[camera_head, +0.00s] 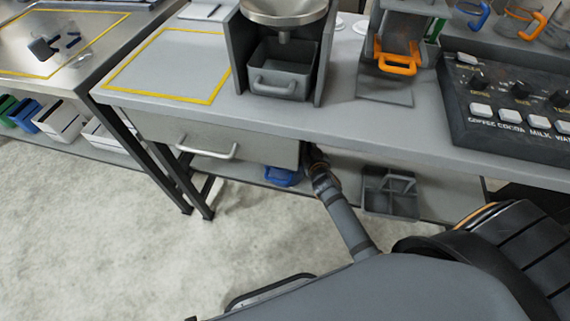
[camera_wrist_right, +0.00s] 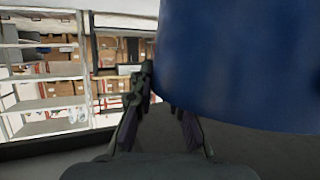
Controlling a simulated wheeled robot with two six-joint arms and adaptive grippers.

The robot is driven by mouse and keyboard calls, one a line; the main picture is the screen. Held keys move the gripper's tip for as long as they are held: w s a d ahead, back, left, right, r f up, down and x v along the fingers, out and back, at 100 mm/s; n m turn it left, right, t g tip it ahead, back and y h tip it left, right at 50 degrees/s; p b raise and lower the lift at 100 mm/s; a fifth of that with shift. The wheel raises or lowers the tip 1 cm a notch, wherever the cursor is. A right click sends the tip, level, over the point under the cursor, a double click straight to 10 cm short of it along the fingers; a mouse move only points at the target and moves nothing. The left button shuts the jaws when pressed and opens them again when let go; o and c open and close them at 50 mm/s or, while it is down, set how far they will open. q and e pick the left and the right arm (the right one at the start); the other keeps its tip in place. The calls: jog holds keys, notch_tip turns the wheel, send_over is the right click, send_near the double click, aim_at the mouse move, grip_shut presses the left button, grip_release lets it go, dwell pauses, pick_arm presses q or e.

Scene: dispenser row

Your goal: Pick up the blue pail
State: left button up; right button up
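The blue pail (camera_head: 283,177) is low under the table, on the lower shelf below the drawer; the tabletop and drawer hide its upper part. My right arm reaches in under the table edge just right of the pail, and its gripper is mostly hidden there in the head view. In the right wrist view the blue pail (camera_wrist_right: 240,65) fills the upper right, very close. My right gripper (camera_wrist_right: 161,105) has its two fingers apart, near the pail's lower left edge. I cannot tell whether they touch it. My left gripper is not in view.
A grey divided bin (camera_head: 391,192) sits on the lower shelf, right of my arm. The drawer front (camera_head: 225,139) and table edge hang above the pail. On top stand a dispenser with a grey drawer-like bin (camera_head: 280,80), an orange-handled cup (camera_head: 396,62) and a button panel (camera_head: 510,105).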

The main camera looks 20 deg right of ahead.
grip_shut()
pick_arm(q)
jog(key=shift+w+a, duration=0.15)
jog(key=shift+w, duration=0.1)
pick_arm(e)
jog(key=shift+r, duration=0.15)
